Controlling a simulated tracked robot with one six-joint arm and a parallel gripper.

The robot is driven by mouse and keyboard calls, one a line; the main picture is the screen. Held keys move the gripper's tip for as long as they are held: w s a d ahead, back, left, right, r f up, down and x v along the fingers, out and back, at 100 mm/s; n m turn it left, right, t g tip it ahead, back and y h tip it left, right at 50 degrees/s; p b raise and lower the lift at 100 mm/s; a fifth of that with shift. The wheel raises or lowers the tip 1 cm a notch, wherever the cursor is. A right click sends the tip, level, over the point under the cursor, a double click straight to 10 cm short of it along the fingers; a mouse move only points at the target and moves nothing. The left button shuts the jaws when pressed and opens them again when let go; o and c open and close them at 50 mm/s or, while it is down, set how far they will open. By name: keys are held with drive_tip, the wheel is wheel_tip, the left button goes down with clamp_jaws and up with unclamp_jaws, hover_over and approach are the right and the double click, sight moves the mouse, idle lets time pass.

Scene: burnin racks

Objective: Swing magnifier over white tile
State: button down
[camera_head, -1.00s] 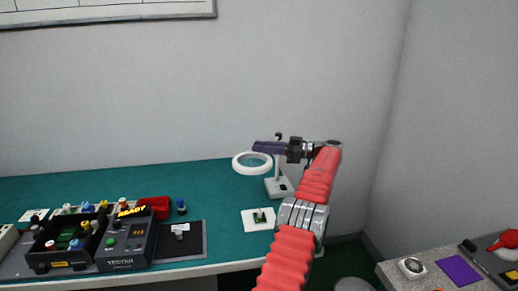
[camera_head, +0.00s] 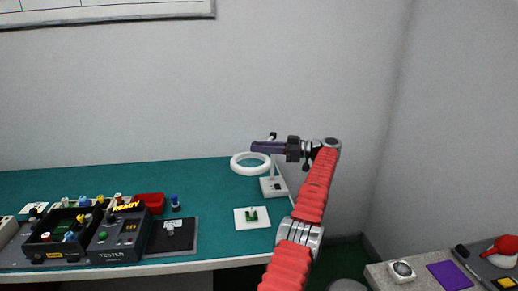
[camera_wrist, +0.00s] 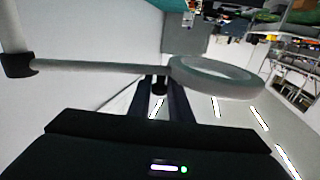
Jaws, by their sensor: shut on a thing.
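The magnifier is a white ring (camera_head: 250,172) on a thin arm, with a pale base (camera_head: 275,188) at the table's right end. My gripper (camera_head: 258,147) is just above the ring in the head view, its dark fingers pointing left. In the wrist view the fingers (camera_wrist: 160,90) are shut on a small dark part of the magnifier (camera_wrist: 225,87), beside the ring. The exact contact is hard to see. The white tile (camera_head: 243,224) lies flat on the table in front of the base, a small green board (camera_head: 253,214) on it. The ring appears behind the tile, not over it.
A black tester (camera_head: 118,240) and a box (camera_head: 65,240) of coloured parts stand on the green table (camera_head: 100,182) at left. A dark mat (camera_head: 180,243) lies left of the tile. A grey side table (camera_head: 415,280) with several items is at right.

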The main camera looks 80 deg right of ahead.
drive_tip(key=shift+s+a, duration=0.1)
drive_tip(key=shift+s, duration=0.15)
drive_tip(key=c, duration=1.6)
unclamp_jaws()
drive_tip(key=shift+w, duration=0.1)
drive_tip(key=shift+w+r, duration=0.1)
drive_tip(key=shift+r, duration=0.05)
drive_tip(key=shift+w, duration=0.15)
